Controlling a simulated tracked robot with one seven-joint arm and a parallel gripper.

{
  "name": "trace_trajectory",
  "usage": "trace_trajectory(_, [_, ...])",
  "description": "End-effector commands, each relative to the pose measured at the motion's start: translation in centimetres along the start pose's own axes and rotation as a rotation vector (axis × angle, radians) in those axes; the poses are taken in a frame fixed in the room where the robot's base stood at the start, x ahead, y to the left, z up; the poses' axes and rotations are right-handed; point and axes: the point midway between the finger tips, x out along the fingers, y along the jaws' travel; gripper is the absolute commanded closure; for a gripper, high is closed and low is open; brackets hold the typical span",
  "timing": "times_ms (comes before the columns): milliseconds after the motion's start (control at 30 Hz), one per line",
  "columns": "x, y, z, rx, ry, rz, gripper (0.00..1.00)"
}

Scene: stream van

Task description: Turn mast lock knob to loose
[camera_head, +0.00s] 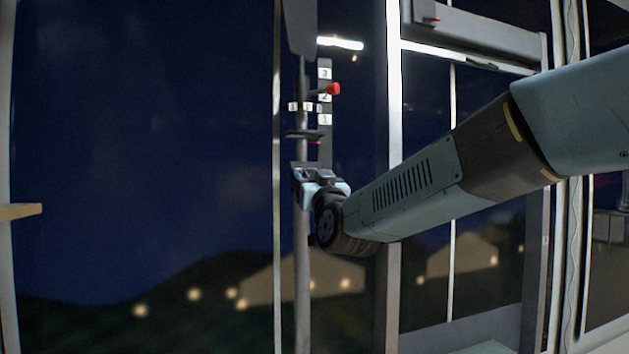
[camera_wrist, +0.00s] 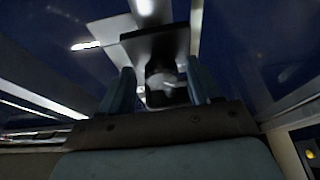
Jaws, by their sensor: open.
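A thin upright grey mast (camera_head: 302,265) stands left of centre in the head view. My gripper (camera_head: 312,172) is beside the mast, below a small dark flat piece (camera_head: 303,136). In the wrist view my two fingers stand apart, and my gripper (camera_wrist: 160,68) is open. A dark, rounded part with a greyish lower face (camera_wrist: 161,82) shows between the fingers; it may be the lock knob, but I cannot tell whether the fingers touch it. The knob's setting cannot be read.
A strip with white number tags (camera_head: 325,97) stands beside the mast above my gripper. A red-tipped lever (camera_head: 333,89) sticks out there. A pale vertical post (camera_head: 393,200) is just right. Dark windows lie behind. A tan ledge (camera_head: 20,211) is at far left.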

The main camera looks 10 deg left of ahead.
Motion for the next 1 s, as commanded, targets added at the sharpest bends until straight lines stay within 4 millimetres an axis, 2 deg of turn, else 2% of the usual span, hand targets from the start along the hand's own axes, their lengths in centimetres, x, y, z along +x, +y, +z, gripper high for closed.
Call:
trace_trajectory(167, [-0.3, 0.0, 0.0, 0.0, 0.0, -0.001, 0.38])
trace_trajectory(267, [-1.2, 0.0, -0.1, 0.0, 0.001, 0.0, 0.38])
trace_trajectory(700, [-9.4, 0.1, 0.1, 0.0, -0.001, -0.001, 0.38])
trace_trajectory(900, [-12.3, 0.1, 0.2, 0.001, -0.001, 0.001, 0.38])
trace_trajectory(1000, [-13.1, 0.1, 0.2, 0.001, -0.001, 0.0, 0.38])
